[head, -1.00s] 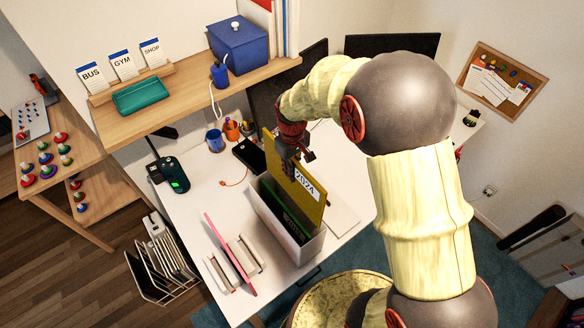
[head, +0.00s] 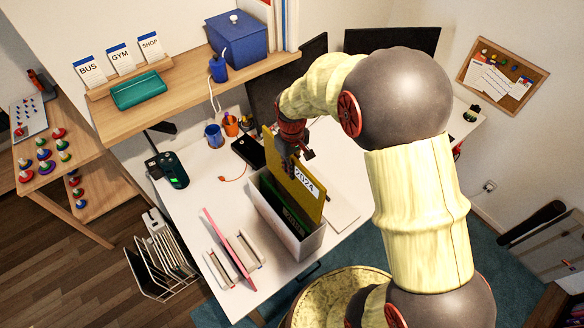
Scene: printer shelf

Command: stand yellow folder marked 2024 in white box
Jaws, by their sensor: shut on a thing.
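The yellow folder (head: 306,197) carries a white label reading 2024. It stands upright, with its lower part inside the white box (head: 304,247) and its upper part above the rim. My gripper (head: 288,167) is shut on the folder near its upper left part. The white box stands on the white desk and also holds a dark green folder (head: 278,205) in front of the yellow one. The yellow folder's bottom edge is hidden inside the box, so I cannot tell whether it touches the floor.
A pink folder and white binders (head: 231,250) stand left of the box on the desk (head: 200,190). A black device (head: 172,170), a blue cup (head: 214,135) and an orange cup (head: 231,125) are behind. A wooden shelf (head: 185,98) overhangs the back. A wire rack (head: 160,260) stands on the floor.

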